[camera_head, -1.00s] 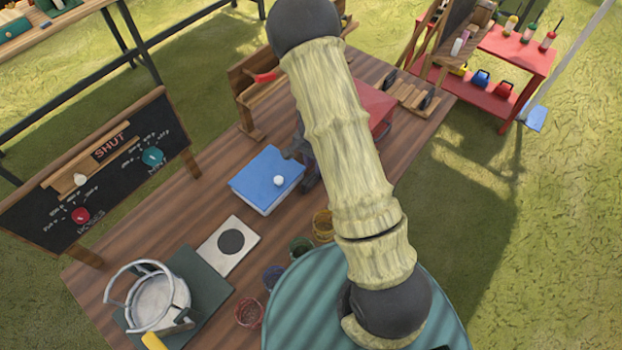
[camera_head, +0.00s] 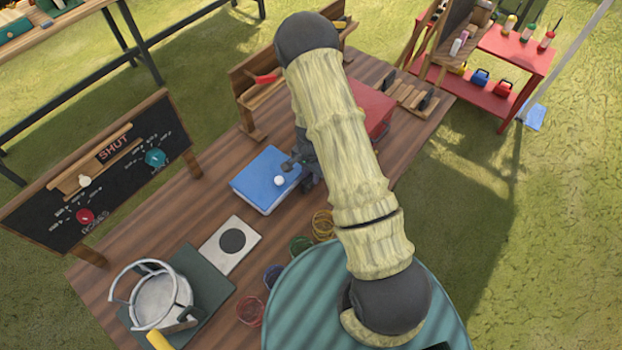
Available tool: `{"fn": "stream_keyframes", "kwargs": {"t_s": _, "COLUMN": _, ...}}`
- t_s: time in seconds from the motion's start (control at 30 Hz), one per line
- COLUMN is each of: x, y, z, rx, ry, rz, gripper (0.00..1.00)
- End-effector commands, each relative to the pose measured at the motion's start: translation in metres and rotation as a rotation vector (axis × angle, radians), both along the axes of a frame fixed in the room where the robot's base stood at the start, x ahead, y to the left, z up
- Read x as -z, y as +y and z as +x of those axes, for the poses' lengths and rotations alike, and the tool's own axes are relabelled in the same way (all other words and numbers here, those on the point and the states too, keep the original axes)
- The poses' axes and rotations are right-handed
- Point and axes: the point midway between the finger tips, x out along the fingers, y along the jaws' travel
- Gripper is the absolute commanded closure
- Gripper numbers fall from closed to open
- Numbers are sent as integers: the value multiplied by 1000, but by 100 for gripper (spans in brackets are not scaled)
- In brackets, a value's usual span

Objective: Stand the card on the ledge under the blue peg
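A dark card reading SHUT (camera_head: 114,147) is at the chalkboard (camera_head: 120,190) on the left, by a slanting wooden ledge (camera_head: 95,171). I cannot tell whether it rests on the ledge. A teal-blue round peg (camera_head: 155,158) is on the board's right part, a red one (camera_head: 85,216) at lower left, and a white one (camera_head: 84,181) just under the ledge. My gripper (camera_head: 292,168) is at the right edge of a blue box (camera_head: 262,186), close to its white knob (camera_head: 279,181). My arm hides much of it. I cannot see whether the fingers touch the knob.
A white plate with a dark disc (camera_head: 231,240), a round pale metal vessel (camera_head: 158,300) and several coloured jars (camera_head: 301,246) stand at the table's front. A wooden rack (camera_head: 255,85) and a red box (camera_head: 372,106) are behind. Bare tabletop (camera_head: 200,205) lies between chalkboard and blue box.

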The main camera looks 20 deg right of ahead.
Motion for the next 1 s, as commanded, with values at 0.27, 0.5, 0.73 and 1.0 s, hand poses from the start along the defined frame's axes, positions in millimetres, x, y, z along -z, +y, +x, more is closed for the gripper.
{"fn": "stream_keyframes", "kwargs": {"t_s": 0.27, "x": 0, "y": 0, "z": 0, "rx": 0, "ry": 0, "rz": 0, "gripper": 75}}
{"fn": "stream_keyframes", "kwargs": {"t_s": 0.5, "x": 0, "y": 0, "z": 0, "rx": 0, "ry": 1, "rz": -1, "gripper": 90}}
{"fn": "stream_keyframes", "kwargs": {"t_s": 0.73, "x": 0, "y": 0, "z": 0, "rx": 0, "ry": 0, "rz": 0, "gripper": 100}}
{"fn": "stream_keyframes", "kwargs": {"t_s": 1.0, "x": -7, "y": 0, "z": 0, "rx": -1, "ry": 0, "rz": 0, "gripper": 100}}
